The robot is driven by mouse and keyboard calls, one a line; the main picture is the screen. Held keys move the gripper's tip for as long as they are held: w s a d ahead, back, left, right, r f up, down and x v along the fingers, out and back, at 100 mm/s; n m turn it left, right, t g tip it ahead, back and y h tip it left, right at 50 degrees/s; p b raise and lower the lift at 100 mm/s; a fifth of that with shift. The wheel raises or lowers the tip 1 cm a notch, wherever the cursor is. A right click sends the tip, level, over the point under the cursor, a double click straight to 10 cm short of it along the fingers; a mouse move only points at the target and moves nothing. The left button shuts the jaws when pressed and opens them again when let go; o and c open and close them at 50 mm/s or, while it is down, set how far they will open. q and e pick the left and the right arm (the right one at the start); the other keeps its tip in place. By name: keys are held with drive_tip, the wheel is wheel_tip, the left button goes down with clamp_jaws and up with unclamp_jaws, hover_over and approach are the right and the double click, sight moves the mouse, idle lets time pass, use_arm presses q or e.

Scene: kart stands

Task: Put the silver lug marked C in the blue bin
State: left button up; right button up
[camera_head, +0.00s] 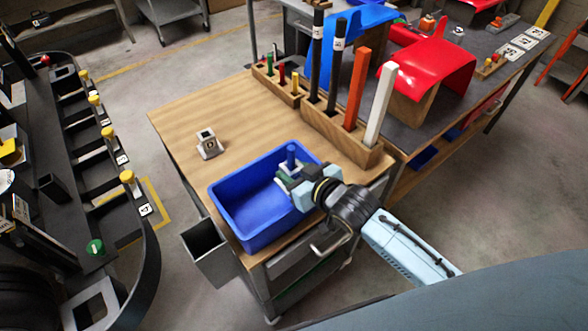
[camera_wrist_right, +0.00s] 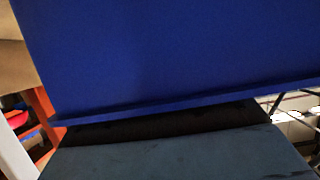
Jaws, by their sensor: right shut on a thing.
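A silver lug (camera_head: 208,144) with a square label on top stands on the wooden table top; its letter is too small to read. The blue bin (camera_head: 236,183) sits at the table's front edge, right of and nearer than the lug. My right gripper (camera_head: 289,173) is over the bin's right side, away from the lug. In the right wrist view a blue surface (camera_wrist_right: 170,55) fills most of the picture. My left gripper is not in view.
A wooden rack (camera_head: 321,125) holding tall black, orange and white bars stands behind the bin. A smaller rack (camera_head: 278,86) holds short coloured pegs. Another stand with a red panel (camera_head: 438,62) is at the right. The table's left part is clear around the lug.

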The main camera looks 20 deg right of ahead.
drive_tip(key=o, duration=1.2)
drive_tip(key=shift+r, duration=0.1)
drive_tip(key=shift+r, duration=0.2)
drive_tip(key=v, duration=0.8)
drive_tip(key=p+v, duration=0.1)
drive_tip(key=v, duration=0.3)
drive_tip(key=shift+r, duration=0.3)
